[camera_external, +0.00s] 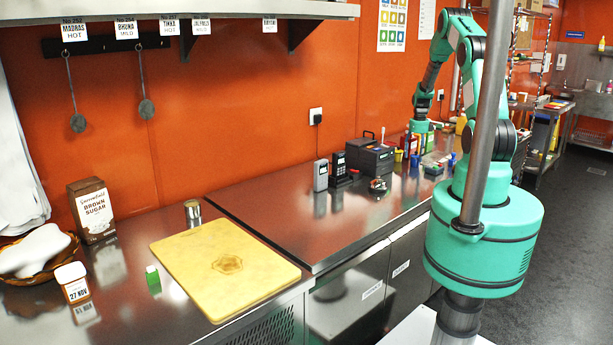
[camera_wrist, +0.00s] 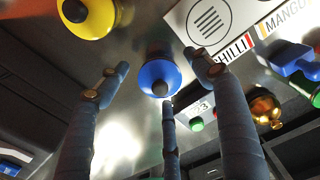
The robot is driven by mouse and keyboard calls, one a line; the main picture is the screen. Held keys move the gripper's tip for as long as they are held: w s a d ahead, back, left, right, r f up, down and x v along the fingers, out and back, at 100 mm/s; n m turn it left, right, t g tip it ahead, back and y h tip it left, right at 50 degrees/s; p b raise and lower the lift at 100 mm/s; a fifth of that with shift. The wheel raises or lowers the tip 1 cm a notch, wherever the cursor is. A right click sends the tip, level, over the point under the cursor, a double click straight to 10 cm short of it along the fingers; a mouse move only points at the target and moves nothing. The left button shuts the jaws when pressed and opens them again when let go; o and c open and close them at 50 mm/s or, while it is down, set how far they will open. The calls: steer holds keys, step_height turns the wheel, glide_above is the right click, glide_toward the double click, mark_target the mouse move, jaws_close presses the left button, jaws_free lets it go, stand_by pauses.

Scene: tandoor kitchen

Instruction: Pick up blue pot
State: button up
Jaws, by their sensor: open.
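The blue pot (camera_wrist: 152,67), round with a dark knob, stands on the metal counter in the middle of the wrist view. The three dark fingers of my gripper (camera_wrist: 158,84) are spread open around it, with nothing held. The tips appear close to the pot, but I cannot tell if any touches it. In the external view my gripper (camera_external: 413,140) points down over the far part of the counter, and a small blue item (camera_external: 414,160) below it looks like the same pot.
A yellow pot (camera_wrist: 97,22) stands close by at the upper left of the wrist view. A white box with a chilli label (camera_wrist: 208,22) is near the right finger. A blue object (camera_wrist: 292,58) and a copper-coloured item (camera_wrist: 264,108) lie farther right. A black machine (camera_external: 370,158) is against the wall.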

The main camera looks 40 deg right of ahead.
steer(key=shift+f, duration=1.05)
steer(key=c, duration=1.4)
